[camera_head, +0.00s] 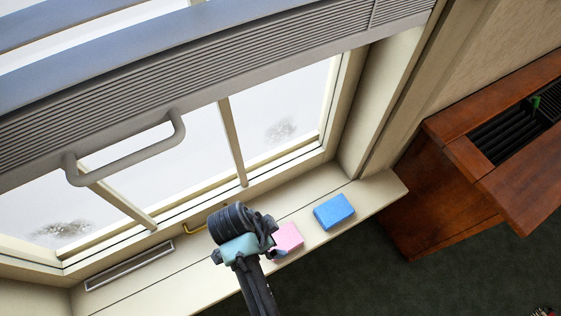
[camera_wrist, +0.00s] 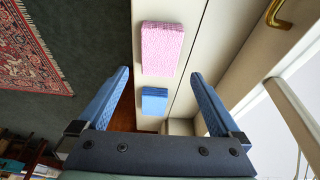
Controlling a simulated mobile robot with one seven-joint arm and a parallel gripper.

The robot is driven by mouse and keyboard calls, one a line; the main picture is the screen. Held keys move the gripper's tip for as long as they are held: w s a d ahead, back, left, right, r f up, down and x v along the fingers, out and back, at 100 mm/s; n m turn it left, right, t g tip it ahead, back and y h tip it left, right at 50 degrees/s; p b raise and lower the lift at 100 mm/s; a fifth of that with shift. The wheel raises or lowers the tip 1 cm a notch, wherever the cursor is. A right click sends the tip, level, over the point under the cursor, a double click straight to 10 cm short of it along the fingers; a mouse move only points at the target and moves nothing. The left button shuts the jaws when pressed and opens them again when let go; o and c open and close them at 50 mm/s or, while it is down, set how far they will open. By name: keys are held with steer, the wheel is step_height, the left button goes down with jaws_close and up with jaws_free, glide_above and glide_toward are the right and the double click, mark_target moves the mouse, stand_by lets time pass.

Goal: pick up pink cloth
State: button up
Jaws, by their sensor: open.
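The pink cloth (camera_head: 287,238) lies on the cream window sill, partly hidden behind my arm in the head view. In the wrist view the pink cloth (camera_wrist: 162,48) is a flat, textured rectangle, ahead of and between the lines of my fingers. My gripper (camera_wrist: 158,98) is open and empty, with its two blue fingers spread wide. The fingers are apart from the cloth. In the head view my arm's end is over the sill just left of the cloth, and the fingertips are hard to make out.
A blue block-like item (camera_head: 334,211) sits on the sill right of the cloth. The window sill (camera_head: 383,189) ends near a wooden cabinet (camera_head: 440,205). A brass handle (camera_wrist: 277,14) is at the window frame. A patterned rug (camera_wrist: 30,50) lies on the dark floor.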

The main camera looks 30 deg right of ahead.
mark_target(282, 240)
steer(key=shift+b+x, duration=1.15)
steer(key=shift+x, duration=3.1)
steer(key=shift+f, duration=0.25)
steer(key=shift+c, duration=0.3)
steer(key=c, duration=1.1)
step_height(282, 240, up, 11)
steer(key=p, duration=0.3)
steer(key=shift+f, duration=0.25)
